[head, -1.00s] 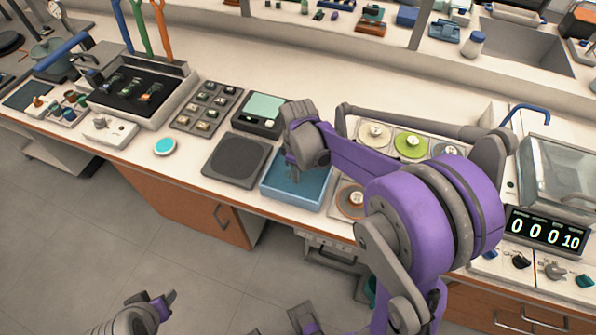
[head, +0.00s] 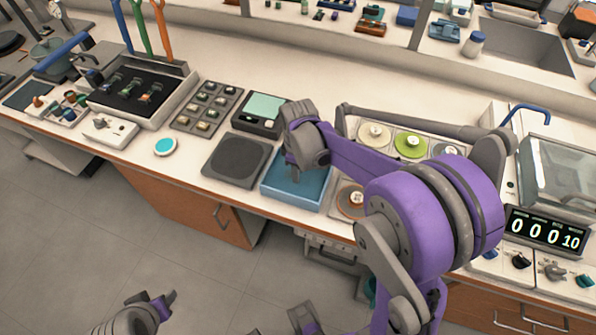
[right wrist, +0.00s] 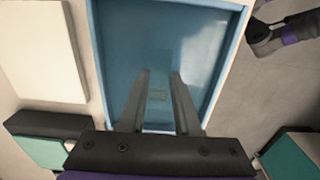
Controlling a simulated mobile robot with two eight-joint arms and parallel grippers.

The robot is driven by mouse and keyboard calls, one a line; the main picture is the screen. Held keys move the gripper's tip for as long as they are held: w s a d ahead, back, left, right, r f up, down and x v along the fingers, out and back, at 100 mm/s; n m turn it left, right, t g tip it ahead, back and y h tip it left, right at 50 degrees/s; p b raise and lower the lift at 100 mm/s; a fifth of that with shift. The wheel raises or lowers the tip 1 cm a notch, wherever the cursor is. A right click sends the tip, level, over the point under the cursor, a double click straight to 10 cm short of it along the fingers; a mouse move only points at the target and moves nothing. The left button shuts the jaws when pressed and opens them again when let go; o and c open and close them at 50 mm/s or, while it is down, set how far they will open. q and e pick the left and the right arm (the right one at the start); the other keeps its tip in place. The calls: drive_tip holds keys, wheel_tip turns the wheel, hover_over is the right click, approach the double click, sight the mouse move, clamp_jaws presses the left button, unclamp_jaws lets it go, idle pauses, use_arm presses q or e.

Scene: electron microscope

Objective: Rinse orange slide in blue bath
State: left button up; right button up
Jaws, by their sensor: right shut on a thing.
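The blue bath (head: 285,200) is a shallow square tray of blue liquid near the bench's front edge; it fills the middle of the right wrist view (right wrist: 205,25). My right gripper (head: 294,178) points down into it. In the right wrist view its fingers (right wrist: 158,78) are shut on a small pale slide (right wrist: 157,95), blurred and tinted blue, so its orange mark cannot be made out. Slides with coloured marks (head: 135,90) lie in a black tray at left. My left gripper (head: 156,301) is open and empty, low over the floor, away from the bench.
A dark square pad (head: 237,160) lies just left of the bath. A teal-topped box (head: 262,110) stands behind it. Round dishes (head: 410,145) are right of it, partly behind my right arm. A timer (head: 545,232) stands at far right. Bench behind the box is clear.

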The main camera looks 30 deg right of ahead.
drive_tip(key=shift+r+p, duration=2.35)
drive_tip(key=shift+r, duration=1.45)
